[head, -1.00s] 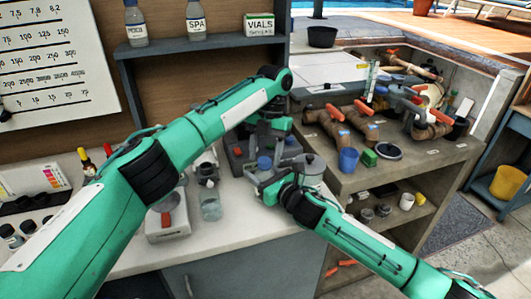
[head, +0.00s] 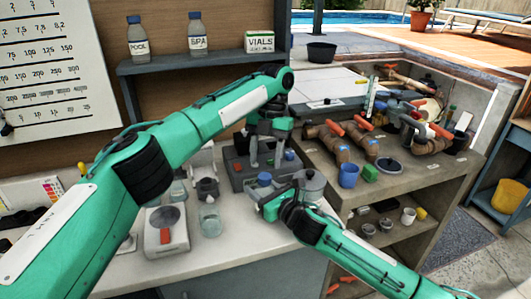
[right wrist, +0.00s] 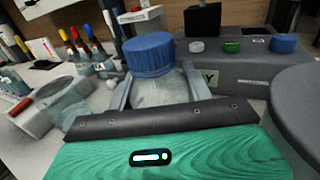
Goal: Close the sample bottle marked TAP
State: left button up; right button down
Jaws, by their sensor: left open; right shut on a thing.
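My right gripper (head: 268,196) is shut on a clear sample bottle (right wrist: 155,92) at the front edge of the counter. The right wrist view shows its two fingers on either side of the bottle. A blue ribbed cap (right wrist: 150,54) sits on top of the bottle. The cap also shows in the head view (head: 264,178). Whether it is tight cannot be told, and no TAP label can be read. My left gripper (head: 264,161) is open and points down, above and just behind the blue cap, seemingly empty.
A grey block (right wrist: 258,66) with white, green and blue caps stands behind the bottle. A grey round-topped thing (head: 311,184) is close on the right. A clear beaker (head: 210,221) and a device with a red part (head: 166,232) stand to the left.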

pick_arm(q)
jog(key=n, duration=0.4)
jog(key=shift+r+n, duration=0.1)
jog(key=shift+n, duration=0.3)
jog(key=n, duration=0.4)
jog(key=shift+r+n+t, duration=0.15)
jog(key=shift+n+t, duration=0.15)
jog(key=shift+t, duration=0.1)
jog(key=n, duration=0.4)
jog(key=shift+r, duration=0.15)
jog(key=n, duration=0.6)
jog(key=shift+a+r+t+h, duration=0.1)
jog(key=shift+r+t+h, duration=0.2)
jog(key=shift+t, duration=0.1)
jog(key=n, duration=0.6)
jog(key=shift+s+r+n+t, duration=0.1)
jog(key=shift+r+n+t, duration=0.05)
jog(key=shift+n+t, duration=0.15)
jog(key=n, duration=0.4)
jog(key=shift+r, duration=0.2)
jog(key=n, duration=0.5)
jog(key=shift+s+r+t+h, duration=0.1)
jog(key=shift+r+t+h, duration=0.15)
jog(key=shift+t+h, duration=0.05)
jog(key=n, duration=0.4)
jog(key=shift+s+r, duration=0.15)
jog(key=shift+r, duration=0.05)
jog(key=shift+n, duration=0.3)
